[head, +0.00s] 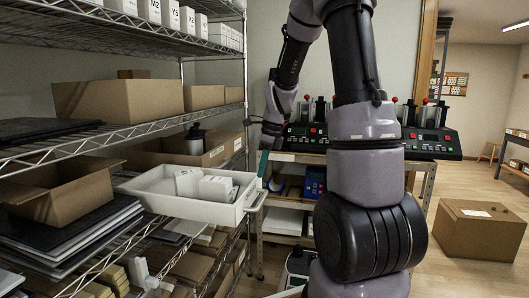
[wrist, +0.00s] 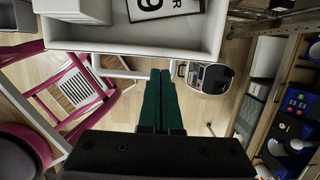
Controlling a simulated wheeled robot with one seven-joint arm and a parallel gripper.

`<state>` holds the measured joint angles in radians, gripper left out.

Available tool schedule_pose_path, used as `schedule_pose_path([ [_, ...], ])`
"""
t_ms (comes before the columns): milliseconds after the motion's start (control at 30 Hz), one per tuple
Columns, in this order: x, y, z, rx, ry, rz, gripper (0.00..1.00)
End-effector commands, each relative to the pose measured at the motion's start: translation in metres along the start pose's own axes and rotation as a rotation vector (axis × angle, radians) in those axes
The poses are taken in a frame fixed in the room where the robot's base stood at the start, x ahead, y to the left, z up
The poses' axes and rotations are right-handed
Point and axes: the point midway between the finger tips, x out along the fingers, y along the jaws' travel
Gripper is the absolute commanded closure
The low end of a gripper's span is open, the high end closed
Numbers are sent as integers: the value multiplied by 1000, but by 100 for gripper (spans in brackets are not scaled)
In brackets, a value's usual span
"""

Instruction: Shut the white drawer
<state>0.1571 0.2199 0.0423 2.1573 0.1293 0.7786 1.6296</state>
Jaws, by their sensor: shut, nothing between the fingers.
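The white drawer (head: 185,207) sticks out of the wire shelf in the head view, open at the top, with white boxes (head: 214,188) inside. Its handle (head: 259,200) is on the right end. My gripper (head: 263,163) has green fingers and stands beside that end, near the handle. In the wrist view the fingers (wrist: 160,74) are together and empty, just short of the drawer's front wall (wrist: 140,46). The handle bar (wrist: 115,73) lies left of the fingertips. Whether the fingers touch the drawer cannot be told.
Cardboard boxes (head: 118,100) and dark flat panels stand on the wire shelves around the drawer. A bench with black control units (head: 432,143) stands behind my arm. A cardboard box (head: 481,230) sits on the floor at right. A pink-framed chair (wrist: 80,92) shows in the wrist view.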

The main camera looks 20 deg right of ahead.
Motion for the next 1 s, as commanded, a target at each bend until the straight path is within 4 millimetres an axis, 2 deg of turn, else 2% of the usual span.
schedule_pose_path([
  [33,-11,0,1,-2,-2,-4,100],
  [200,-41,0,1,0,-2,-2,100],
  [467,-62,13,2,-143,-13,-33,100],
  [533,-61,5,-5,-134,-26,-25,100],
  [700,-51,-44,-49,-31,-102,4,100],
  [800,-47,-60,-64,-2,-130,3,100],
  [1000,-24,-61,-63,0,-136,4,100],
])
